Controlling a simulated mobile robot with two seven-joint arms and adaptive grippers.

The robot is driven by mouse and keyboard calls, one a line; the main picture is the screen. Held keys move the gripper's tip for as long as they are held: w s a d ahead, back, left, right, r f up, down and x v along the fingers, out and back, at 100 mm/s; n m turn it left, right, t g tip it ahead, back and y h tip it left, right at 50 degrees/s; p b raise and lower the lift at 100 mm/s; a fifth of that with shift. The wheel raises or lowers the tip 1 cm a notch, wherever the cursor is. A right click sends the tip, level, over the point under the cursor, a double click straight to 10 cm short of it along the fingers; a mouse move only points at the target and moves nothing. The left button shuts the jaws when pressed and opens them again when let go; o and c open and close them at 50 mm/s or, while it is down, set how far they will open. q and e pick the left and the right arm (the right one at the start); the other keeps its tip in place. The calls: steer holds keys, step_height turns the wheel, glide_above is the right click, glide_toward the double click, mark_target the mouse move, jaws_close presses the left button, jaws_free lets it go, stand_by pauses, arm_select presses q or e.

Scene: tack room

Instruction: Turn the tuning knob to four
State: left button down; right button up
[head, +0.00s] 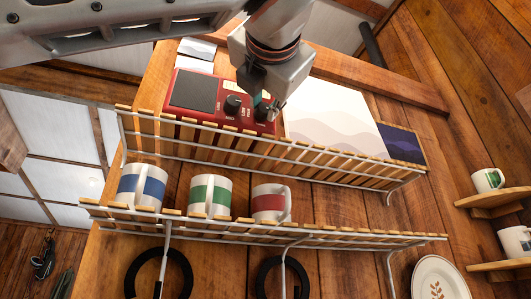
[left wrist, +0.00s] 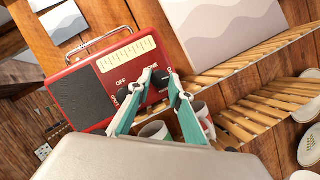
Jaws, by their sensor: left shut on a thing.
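A red radio (head: 187,117) with a dark speaker panel stands on the upper slatted shelf. In the left wrist view the radio (left wrist: 97,63) shows a pale scale, a carry handle and lettering near its knobs. A dark knob (head: 233,104) is clear of the gripper in the head view. My left gripper (head: 263,101) comes down over the radio's right-hand knob and is shut on it. The knob's exact setting cannot be read. My right gripper is not in view.
The slatted shelf (head: 330,172) has a wire rail. Mugs with blue (head: 142,187), green (head: 211,195) and red (head: 271,202) bands stand on the shelf below. A pale wavy picture (head: 330,120) is right of the radio, close to the gripper.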

arm_select(q)
steer(key=shift+r+m, duration=0.1)
steer(key=shift+m, duration=0.6)
steer(key=c, duration=1.8)
jaws_free()
steer(key=v, duration=1.2)
steer(key=shift+s+a+r, duration=0.1)
steer(key=shift+a, duration=0.05)
